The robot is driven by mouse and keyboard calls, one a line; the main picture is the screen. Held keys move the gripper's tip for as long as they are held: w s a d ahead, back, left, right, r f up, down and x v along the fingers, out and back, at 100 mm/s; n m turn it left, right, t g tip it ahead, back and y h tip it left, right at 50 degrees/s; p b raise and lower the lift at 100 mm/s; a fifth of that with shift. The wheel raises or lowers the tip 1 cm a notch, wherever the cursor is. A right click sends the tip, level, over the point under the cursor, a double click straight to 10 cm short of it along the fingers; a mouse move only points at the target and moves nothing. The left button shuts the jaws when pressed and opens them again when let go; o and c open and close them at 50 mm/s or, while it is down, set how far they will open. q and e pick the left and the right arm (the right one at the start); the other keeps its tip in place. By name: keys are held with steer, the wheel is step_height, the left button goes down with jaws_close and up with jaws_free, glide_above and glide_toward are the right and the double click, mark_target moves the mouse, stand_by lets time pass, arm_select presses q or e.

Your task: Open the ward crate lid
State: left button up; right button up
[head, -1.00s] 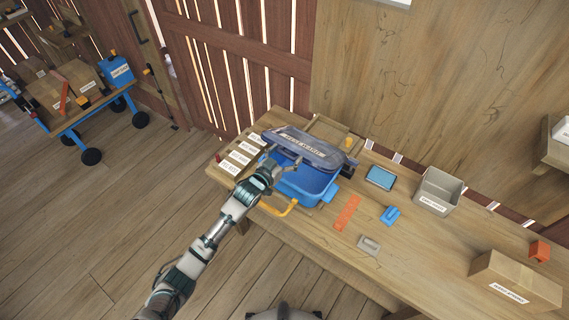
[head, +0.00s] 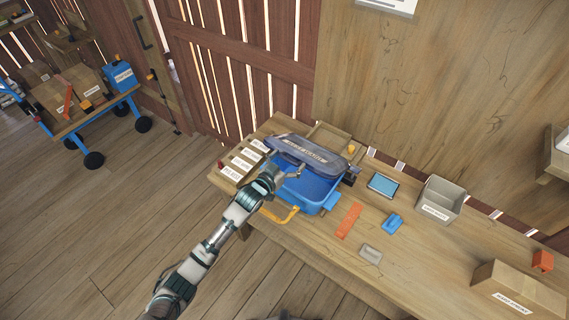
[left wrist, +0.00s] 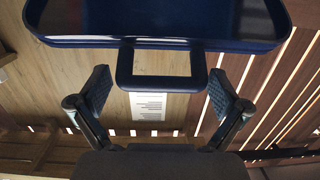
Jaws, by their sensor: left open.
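My left gripper (head: 288,172) is at the lid's front left edge. In the left wrist view the lid (left wrist: 160,42) fills the top, and its loop handle (left wrist: 189,70) lies between the fingertips. The left gripper (left wrist: 158,82) is open, with gaps between the fingers and the loop. My right gripper is not in view.
White label cards (head: 241,163) lie left of the crate. A blue tablet (head: 383,185), an orange strip (head: 349,220), a blue block (head: 392,223), a grey bin (head: 440,199) and a cardboard box (head: 518,290) are to the right. A wooden wall stands behind the bench.

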arm_select(q)
steer(key=v, duration=1.1)
steer(key=shift+s+a, duration=0.25)
steer(key=shift+d, duration=0.1)
